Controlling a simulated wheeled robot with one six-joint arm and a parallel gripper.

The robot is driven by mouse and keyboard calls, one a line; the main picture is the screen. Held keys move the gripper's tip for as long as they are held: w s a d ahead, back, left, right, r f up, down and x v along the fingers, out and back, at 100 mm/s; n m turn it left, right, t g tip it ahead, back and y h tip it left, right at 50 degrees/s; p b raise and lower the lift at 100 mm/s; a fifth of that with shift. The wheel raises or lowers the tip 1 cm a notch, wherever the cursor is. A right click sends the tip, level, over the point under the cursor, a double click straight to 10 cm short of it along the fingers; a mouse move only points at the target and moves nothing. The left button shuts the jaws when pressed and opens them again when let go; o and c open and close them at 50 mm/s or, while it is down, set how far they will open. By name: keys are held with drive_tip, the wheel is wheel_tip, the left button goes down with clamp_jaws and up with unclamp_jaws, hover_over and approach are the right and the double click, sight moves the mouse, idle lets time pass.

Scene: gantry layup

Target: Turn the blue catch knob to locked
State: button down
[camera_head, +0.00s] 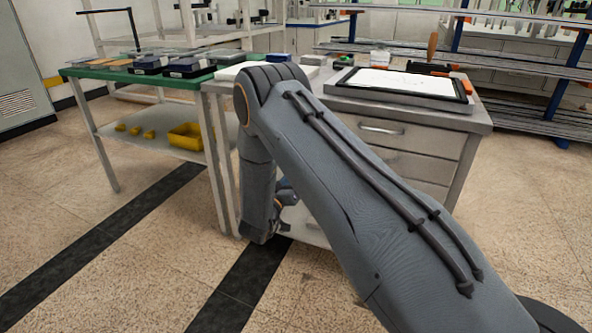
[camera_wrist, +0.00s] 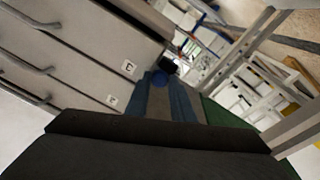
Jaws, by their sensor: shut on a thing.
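The blue catch knob (camera_wrist: 160,78) shows in the wrist view near the side of a grey drawer cabinet. My gripper (camera_wrist: 161,88) has its two blue-grey fingers on either side of the knob and is shut on it. A small dark part shows just beyond the knob. White labels (camera_wrist: 129,67) with dark marks sit on the cabinet face to the left of the knob. Which way the knob is turned cannot be told. In the head view my arm hides the knob and most of the gripper, low beside the cabinet.
The drawer cabinet (camera_head: 417,150) carries a dark-framed white board (camera_head: 400,82). A green-topped table (camera_head: 150,76) with several devices stands close on the left, a yellow bin (camera_head: 186,137) on its lower shelf. Blue-posted racks stand behind on the right. The front floor is clear.

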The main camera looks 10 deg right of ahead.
drive_tip(key=shift+n+t+y+p, duration=0.35)
drive_tip(key=shift+n+p, duration=0.55)
drive_tip(key=shift+n, duration=1.5)
drive_tip(key=c, duration=1.5)
unclamp_jaws()
drive_tip(key=shift+c, duration=0.2)
drive_tip(key=p+v, duration=0.1)
drive_tip(key=v, duration=0.6)
drive_tip(key=shift+s, duration=0.4)
drive_tip(key=shift+a+f, duration=0.1)
drive_tip(key=shift+a, duration=0.05)
